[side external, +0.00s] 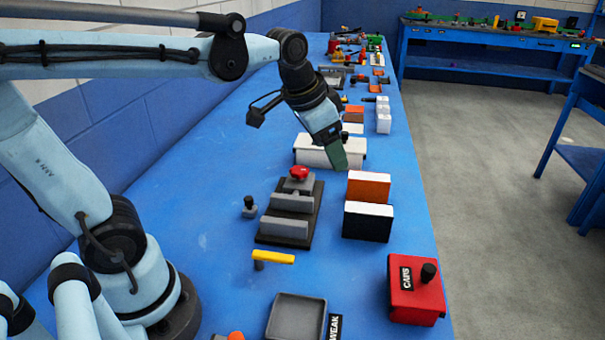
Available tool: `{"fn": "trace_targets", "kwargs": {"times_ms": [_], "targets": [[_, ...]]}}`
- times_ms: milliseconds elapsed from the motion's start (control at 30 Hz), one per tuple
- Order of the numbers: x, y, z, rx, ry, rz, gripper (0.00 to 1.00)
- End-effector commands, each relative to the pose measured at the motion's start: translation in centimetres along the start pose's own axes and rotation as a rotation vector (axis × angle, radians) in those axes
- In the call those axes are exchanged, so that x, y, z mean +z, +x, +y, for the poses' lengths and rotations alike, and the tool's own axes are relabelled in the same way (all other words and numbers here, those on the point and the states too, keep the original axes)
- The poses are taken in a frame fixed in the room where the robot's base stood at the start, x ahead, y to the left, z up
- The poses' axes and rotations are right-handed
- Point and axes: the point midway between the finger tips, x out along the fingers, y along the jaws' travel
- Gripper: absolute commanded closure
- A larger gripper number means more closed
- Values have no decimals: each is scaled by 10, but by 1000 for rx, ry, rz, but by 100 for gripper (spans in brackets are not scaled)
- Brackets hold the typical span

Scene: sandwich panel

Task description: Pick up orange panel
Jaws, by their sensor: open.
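The orange panel (368,188) stands upright on the blue table, right of the middle of the side external view. It has a white top edge. A black panel (367,224) with a white top edge stands just in front of it, and hides its lower part. My gripper (338,165) is above the table, to the left of and behind the orange panel, pointing down and apart from it. Its fingers appear as a greenish tip from this side, with nothing seen held between them.
A dark fixture (288,230) with grey blocks and a red knob (299,172) stands left of the panels. A white block (312,152) lies behind my gripper. A red box (416,293), a grey tray (296,317) and a yellow-handled piece (273,258) are nearer.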

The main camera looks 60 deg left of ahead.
Motion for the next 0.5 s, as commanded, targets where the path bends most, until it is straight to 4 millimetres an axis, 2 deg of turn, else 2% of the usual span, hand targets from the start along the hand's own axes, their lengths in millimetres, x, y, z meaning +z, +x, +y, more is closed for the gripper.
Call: {"fn": "trace_targets", "kwargs": {"times_ms": [33,200,500], "targets": [[-13,1,-5,5,30,-24,28],[-49,10,-19,33,144,-110,28],[-98,45,-42,111,342,-251,28]]}}
